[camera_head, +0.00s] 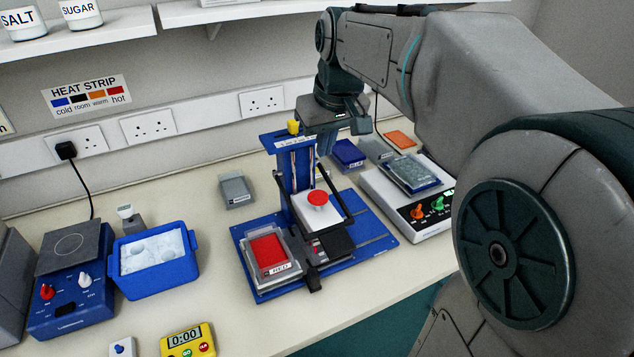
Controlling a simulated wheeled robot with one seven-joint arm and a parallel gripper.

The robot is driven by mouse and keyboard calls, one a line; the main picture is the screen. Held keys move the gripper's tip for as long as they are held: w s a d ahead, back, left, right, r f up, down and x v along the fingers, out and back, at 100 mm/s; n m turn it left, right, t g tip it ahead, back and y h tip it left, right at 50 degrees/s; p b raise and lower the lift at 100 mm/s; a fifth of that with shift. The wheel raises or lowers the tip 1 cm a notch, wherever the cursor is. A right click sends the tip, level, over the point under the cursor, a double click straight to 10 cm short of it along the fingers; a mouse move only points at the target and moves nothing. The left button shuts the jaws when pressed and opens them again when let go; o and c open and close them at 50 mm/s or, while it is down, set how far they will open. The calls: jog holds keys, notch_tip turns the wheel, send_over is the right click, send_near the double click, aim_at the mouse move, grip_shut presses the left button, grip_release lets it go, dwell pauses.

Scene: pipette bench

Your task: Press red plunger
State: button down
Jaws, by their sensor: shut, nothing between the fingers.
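The red plunger (317,198) is a round red cap on a white block in the middle of a blue bench device (376,226). Dark arms of the device stand on either side of it. My gripper (326,143) is shut and empty. It points down behind and above the red plunger, close to the upright blue post (291,172) of the device, and is apart from the plunger. Its fingertips are small and partly hard to make out. A tray with a red filling (267,250) sits at the front left of the device.
A blue tub of ice (158,262) and a blue hotplate (70,282) stand at left. A yellow timer (187,341) lies in front. A white device with coloured knobs (414,220) stands at right. The bench between tub and blue device is mostly clear.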

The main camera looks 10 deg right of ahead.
jog(key=p, duration=0.2)
send_near(319, 198)
jog(key=x, duration=0.2)
jog(key=w+x, duration=0.1)
jog(key=x, duration=0.2)
jog(key=shift+w+a+f, duration=0.15)
jog(key=shift+w, duration=0.05)
jog(key=shift+f, duration=0.6)
jog(key=shift+f+b, duration=0.1)
jog(key=shift+b, duration=0.2)
notch_tip(319, 198, down, 2)
jog(key=shift+f+b, duration=0.2)
jog(key=shift+b, duration=1)
jog(key=shift+s, duration=0.1)
jog(key=shift+r, duration=0.1)
notch_tip(319, 198, up, 5)
jog(key=p, duration=0.3)
jog(key=shift+r+p, duration=0.1)
jog(key=shift+p, duration=0.3)
jog(key=b+v, duration=0.2)
jog(key=v, duration=0.7)
